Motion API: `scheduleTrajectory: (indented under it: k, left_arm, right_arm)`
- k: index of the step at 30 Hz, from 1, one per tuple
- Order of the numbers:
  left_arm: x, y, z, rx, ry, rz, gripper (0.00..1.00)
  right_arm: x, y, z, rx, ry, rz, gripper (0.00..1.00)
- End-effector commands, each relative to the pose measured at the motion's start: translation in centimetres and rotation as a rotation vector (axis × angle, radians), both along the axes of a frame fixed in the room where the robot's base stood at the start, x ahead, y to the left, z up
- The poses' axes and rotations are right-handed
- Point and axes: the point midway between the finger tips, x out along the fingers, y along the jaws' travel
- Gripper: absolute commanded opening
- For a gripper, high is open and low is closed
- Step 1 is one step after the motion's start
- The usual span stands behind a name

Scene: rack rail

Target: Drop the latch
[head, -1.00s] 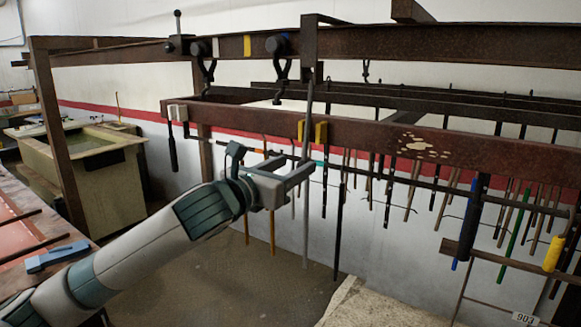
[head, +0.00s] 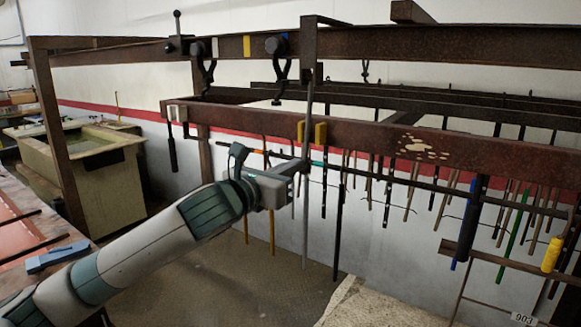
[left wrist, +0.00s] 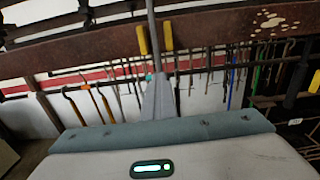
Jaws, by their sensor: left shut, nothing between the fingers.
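A long grey rod (head: 307,110) hangs vertically past the lower beam between two yellow blocks (head: 320,132). My left gripper (head: 302,166) is shut and empty, below the lower beam and close beside the rod. In the left wrist view its closed fingers (left wrist: 160,97) point up toward the rod (left wrist: 152,30), between the yellow blocks (left wrist: 142,40). Contact with the rod cannot be told. My right gripper is not in view.
Two dark hooks, one at the left (head: 207,72) and one nearer the middle (head: 278,75), hang from the upper rail. The lower beam (head: 390,138) crosses above my gripper. Several thin rods hang behind. A tank (head: 75,165) stands at the left. The floor below is clear.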

Motion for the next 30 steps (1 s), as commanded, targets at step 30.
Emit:
scheduleTrajectory:
  k: [30]
  left_arm:
    - [1.3, -1.0, -0.2, 0.001, 0.001, -0.001, 0.0]
  right_arm:
    - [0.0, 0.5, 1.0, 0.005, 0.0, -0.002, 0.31]
